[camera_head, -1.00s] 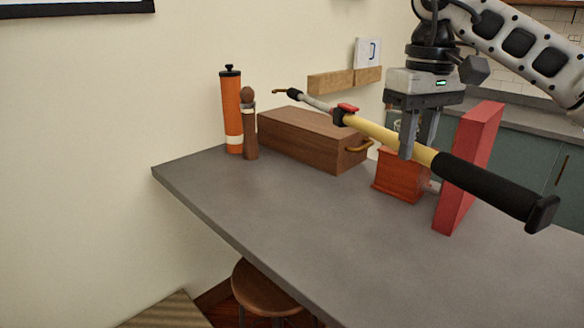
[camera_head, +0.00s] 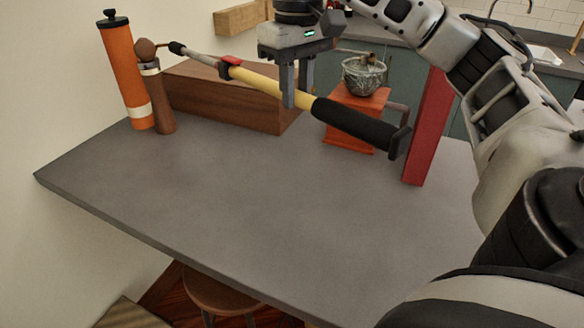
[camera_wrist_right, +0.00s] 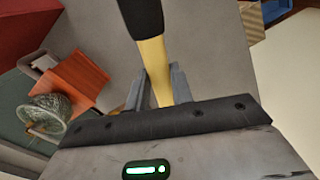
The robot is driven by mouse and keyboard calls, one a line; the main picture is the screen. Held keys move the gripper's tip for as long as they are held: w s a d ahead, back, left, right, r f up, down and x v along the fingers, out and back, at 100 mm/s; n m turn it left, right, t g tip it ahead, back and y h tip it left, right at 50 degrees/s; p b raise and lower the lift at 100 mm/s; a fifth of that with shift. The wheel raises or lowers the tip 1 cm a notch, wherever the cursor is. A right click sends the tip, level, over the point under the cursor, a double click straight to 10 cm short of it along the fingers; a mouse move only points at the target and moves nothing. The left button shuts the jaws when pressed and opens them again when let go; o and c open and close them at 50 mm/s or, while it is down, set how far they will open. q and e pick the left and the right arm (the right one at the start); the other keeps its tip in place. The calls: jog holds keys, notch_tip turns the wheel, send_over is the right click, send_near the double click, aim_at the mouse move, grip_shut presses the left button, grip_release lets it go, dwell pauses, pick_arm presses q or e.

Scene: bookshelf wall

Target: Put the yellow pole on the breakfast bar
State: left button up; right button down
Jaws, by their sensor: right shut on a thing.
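The yellow pole (camera_head: 267,87) has a black handle, a red clip and a thin grey end. My right gripper (camera_head: 296,103) is shut on its yellow shaft and holds it tilted, with the handle lower at the right. The pole appears above the grey breakfast bar (camera_head: 230,205); any contact with things behind it is hard to tell. In the right wrist view, the yellow shaft (camera_wrist_right: 156,68) runs between the fingers (camera_wrist_right: 161,88), with the bar's grey surface beyond. My left gripper is not in view.
An orange cylinder (camera_head: 126,80) and a brown mill (camera_head: 158,100) stand at the back left beside a wooden box (camera_head: 222,97). A red box (camera_head: 349,116) with a bowl (camera_head: 363,76) and a red panel (camera_head: 428,128) stand right. The bar's front is clear; a stool (camera_head: 215,293) is below.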

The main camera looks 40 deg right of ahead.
jog(key=b, duration=0.3)
send_over(295, 203)
notch_tip(295, 203, down, 5)
notch_tip(295, 203, down, 13)
jog(key=b, duration=0.4)
jog(key=shift+r, duration=0.15)
notch_tip(295, 203, down, 4)
jog(key=shift+f, duration=0.1)
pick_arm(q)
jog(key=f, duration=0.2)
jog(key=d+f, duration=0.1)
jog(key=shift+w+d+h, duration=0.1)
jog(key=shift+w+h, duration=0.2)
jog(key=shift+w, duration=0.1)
pick_arm(e)
jog(key=shift+f, duration=0.25)
jog(key=c, duration=1.2)
grip_release()
jog(key=shift+f, duration=0.1)
